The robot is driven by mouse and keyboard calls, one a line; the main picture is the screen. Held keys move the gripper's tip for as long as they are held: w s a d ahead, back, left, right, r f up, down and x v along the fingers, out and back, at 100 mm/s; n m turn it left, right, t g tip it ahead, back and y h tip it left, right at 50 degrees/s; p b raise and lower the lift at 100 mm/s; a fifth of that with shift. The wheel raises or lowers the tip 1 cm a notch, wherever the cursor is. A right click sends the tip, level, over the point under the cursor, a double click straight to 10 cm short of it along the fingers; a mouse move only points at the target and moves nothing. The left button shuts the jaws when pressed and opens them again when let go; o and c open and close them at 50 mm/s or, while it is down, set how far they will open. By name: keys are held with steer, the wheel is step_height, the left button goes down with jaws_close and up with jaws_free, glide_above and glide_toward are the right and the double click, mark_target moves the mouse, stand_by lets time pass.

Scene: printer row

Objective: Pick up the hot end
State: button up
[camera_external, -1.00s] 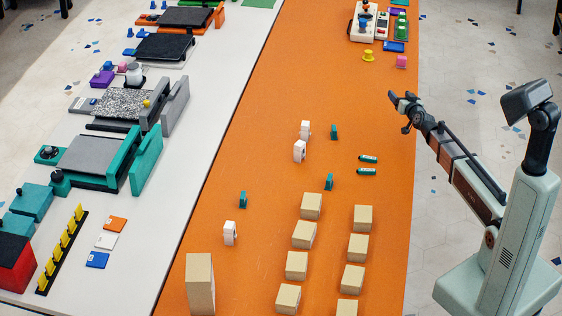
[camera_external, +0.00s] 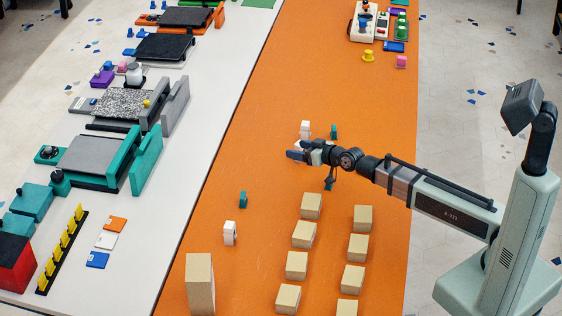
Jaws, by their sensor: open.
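No part is clearly marked as the hot end, and I cannot tell which small part it is. Two white upright parts stand near mid-table; the rear one (camera_external: 305,129) is clear, and the front one (camera_external: 300,142) is mostly hidden behind my gripper. Small teal parts stand nearby, one behind my gripper (camera_external: 334,131), one partly hidden below it (camera_external: 328,185), and another further left (camera_external: 243,199). A third white part (camera_external: 229,232) stands nearer the front. My gripper (camera_external: 293,154) is open, over or beside the front white part; I see no part held.
Beige blocks (camera_external: 304,234) stand in two rows at the front, with a taller block (camera_external: 200,283) to their left. A teal printer (camera_external: 96,158) and others line the white table at left.

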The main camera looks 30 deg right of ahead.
steer(key=s+a+n+g+y, duration=0.25)
steer(key=s+a, duration=0.65)
steer(key=a, duration=0.5)
steer(key=n+g+y, duration=0.2)
steer(key=n, duration=0.1)
glide_toward(232, 225)
steer(key=x, duration=0.6)
steer(key=shift+s+a, duration=0.3)
steer(key=shift+a, duration=0.05)
steer(key=shift+w+d+x, duration=0.15)
steer(key=shift+x, duration=1.1)
steer(key=shift+w+d+x, duration=0.15)
steer(key=shift+d+x, duration=0.05)
steer(key=shift+x, duration=1.1)
steer(key=shift+c, duration=0.2)
steer(key=c, duration=1)
